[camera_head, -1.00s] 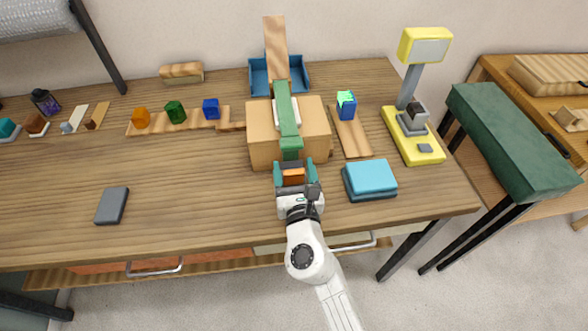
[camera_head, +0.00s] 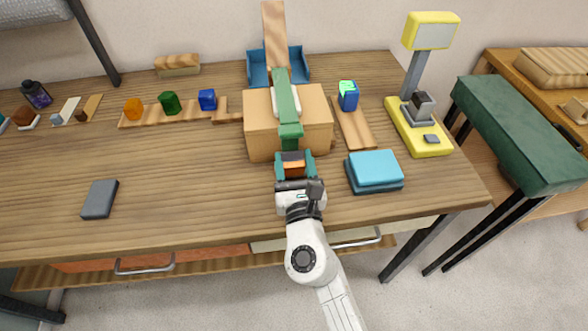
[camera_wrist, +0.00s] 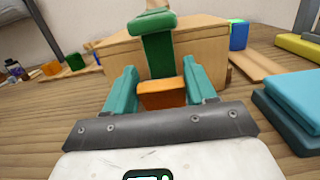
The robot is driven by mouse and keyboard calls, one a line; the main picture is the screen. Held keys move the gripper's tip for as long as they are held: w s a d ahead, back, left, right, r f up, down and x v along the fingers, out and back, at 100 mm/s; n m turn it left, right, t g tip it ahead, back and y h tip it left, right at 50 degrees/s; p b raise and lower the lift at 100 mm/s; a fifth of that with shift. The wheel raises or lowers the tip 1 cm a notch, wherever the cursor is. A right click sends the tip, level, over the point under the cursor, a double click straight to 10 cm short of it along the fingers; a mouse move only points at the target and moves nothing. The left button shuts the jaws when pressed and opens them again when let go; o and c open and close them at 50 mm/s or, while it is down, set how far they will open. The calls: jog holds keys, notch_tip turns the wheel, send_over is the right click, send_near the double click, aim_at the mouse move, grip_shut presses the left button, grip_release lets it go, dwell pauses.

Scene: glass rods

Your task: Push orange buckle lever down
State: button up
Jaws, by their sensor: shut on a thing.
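The orange buckle lever (camera_head: 293,169) is on the near side of a wooden box (camera_head: 262,137), at the lower end of a green strap (camera_head: 288,105) that runs over the box. In the wrist view the orange lever (camera_wrist: 163,94) appears as a block with a lighter top face, below the hanging green strap (camera_wrist: 157,54). My gripper (camera_head: 294,164) has teal fingers, one on each side of the lever, and is shut on it. The fingers also show in the wrist view (camera_wrist: 162,88). The lever's underside and the exact finger contact are hidden.
A blue stacked block (camera_head: 375,171) lies close to the right of my gripper. A yellow-based lamp-like device (camera_head: 432,141) stands farther right. Coloured pieces on wooden strips (camera_head: 160,118) lie back left. A dark grey slab (camera_head: 99,199) lies left; the table between is clear.

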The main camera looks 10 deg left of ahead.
jog(key=shift+s+d+f+t+b, duration=0.15)
jog(key=shift+f+t+b, duration=0.15)
jog(key=shift+b, duration=1.35)
jog(key=shift+s+a+f+t+b, duration=0.15)
jog(key=shift+t+b, duration=0.25)
jog(key=shift+b, duration=1.25)
jog(key=shift+s+d+r+t+y+b, duration=0.1)
jog(key=shift+s+r+t+y+b, duration=0.15)
jog(key=shift+b, duration=0.65)
jog(key=o, duration=1)
jog(key=shift+c, duration=0.2)
jog(key=b+v, duration=0.2)
jog(key=v, duration=0.7)
jog(key=shift+s+d+f, duration=0.1)
jog(key=shift+s+f, duration=0.1)
jog(key=shift+f, duration=0.05)
jog(key=shift+s+d+b, duration=0.2)
jog(key=shift+s+b, duration=0.1)
jog(key=shift+s, duration=0.3)
